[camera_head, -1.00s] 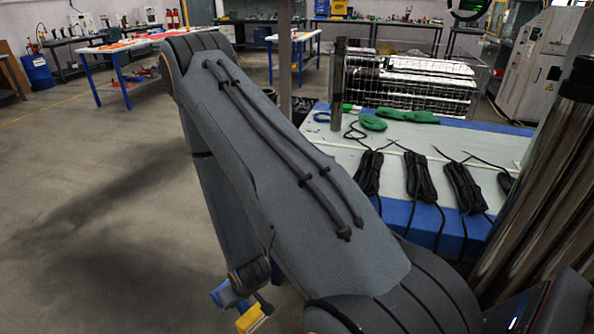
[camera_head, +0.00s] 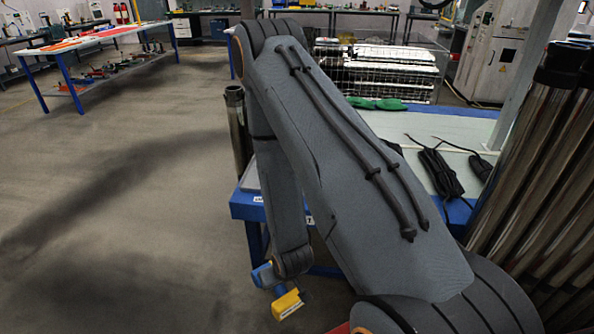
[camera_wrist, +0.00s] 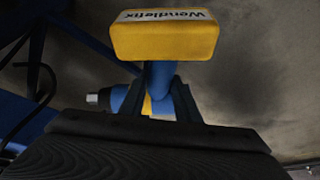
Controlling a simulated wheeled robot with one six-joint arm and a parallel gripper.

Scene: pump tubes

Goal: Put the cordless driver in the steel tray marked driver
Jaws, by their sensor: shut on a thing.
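The cordless driver (camera_head: 287,303) has a blue body and a yellow battery block. It hangs low beside the blue-edged table, above the floor, at the end of my arm. In the wrist view the yellow block (camera_wrist: 164,38) faces the camera, and a metal chuck points left. My gripper (camera_wrist: 160,105) is shut on the blue handle; in the head view its fingers are hard to make out. A small grey edge (camera_head: 250,178) with white labels below shows at the table's near left corner, mostly behind my arm. I cannot tell whether it is the steel tray marked driver.
The blue-edged table (camera_head: 242,210) extends behind my arm, with a black cable bundle (camera_head: 440,173) and green items (camera_head: 377,103) on it. Tall metal tubes (camera_head: 540,150) stand close on the right. A dark upright tube (camera_head: 236,130) stands at the table's left. Floor at left is open.

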